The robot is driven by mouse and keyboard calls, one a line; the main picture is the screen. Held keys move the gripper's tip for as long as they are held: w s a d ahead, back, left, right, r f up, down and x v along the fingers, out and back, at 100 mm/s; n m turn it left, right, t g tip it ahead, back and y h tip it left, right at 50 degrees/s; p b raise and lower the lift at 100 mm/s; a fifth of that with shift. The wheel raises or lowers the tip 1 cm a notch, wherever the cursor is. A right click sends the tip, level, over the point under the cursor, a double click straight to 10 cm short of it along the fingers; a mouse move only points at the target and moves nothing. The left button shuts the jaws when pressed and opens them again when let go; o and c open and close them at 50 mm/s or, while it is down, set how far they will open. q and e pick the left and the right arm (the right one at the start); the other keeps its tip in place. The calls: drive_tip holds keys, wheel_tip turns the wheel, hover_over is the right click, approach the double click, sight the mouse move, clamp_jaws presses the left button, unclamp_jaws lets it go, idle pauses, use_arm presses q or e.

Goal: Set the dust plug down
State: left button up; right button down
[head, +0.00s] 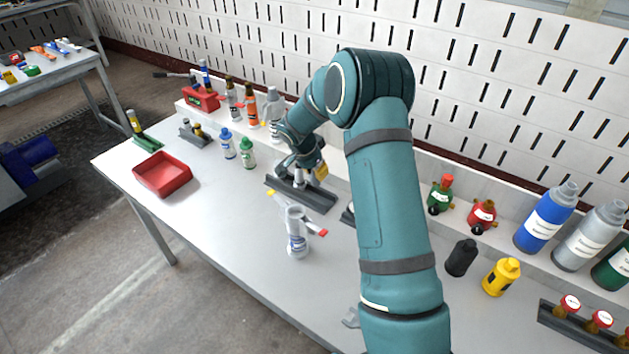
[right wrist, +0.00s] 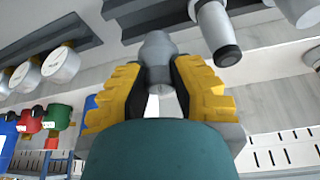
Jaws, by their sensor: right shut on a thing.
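My right gripper (head: 308,174) is at the dark grey rack (head: 318,197) in the middle of the table. In the right wrist view my right gripper (right wrist: 158,85) has its yellow-and-black fingers shut on a grey, rounded piece, which I take as the dust plug (right wrist: 157,47). The piece lies close to the dark rack (right wrist: 150,14) there; I cannot tell whether they touch. A light grey cylinder with a dark end (right wrist: 214,32) is beside the held piece. In the head view the held piece is not clearly visible. My left gripper is not in view.
A white bottle (head: 297,240) stands in front of the rack, with small red- and yellow-tipped items around it. A red tray (head: 162,175) lies at the left. Blue and green bottles (head: 247,153) stand between. The front left of the table is clear.

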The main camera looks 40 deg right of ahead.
sight(313, 175)
wheel_tip(313, 175, down, 3)
drive_tip(key=shift+f, duration=0.2)
drive_tip(key=shift+r, duration=0.1)
drive_tip(key=shift+f+b, duration=0.45)
drive_tip(key=shift+b, duration=0.4)
drive_tip(key=shift+f, duration=0.15)
drive_tip(key=c, duration=1)
unclamp_jaws()
drive_tip(key=shift+r, duration=0.35)
drive_tip(key=p+v, duration=0.3)
drive_tip(key=v, duration=0.9)
drive_tip(key=shift+r, duration=0.25)
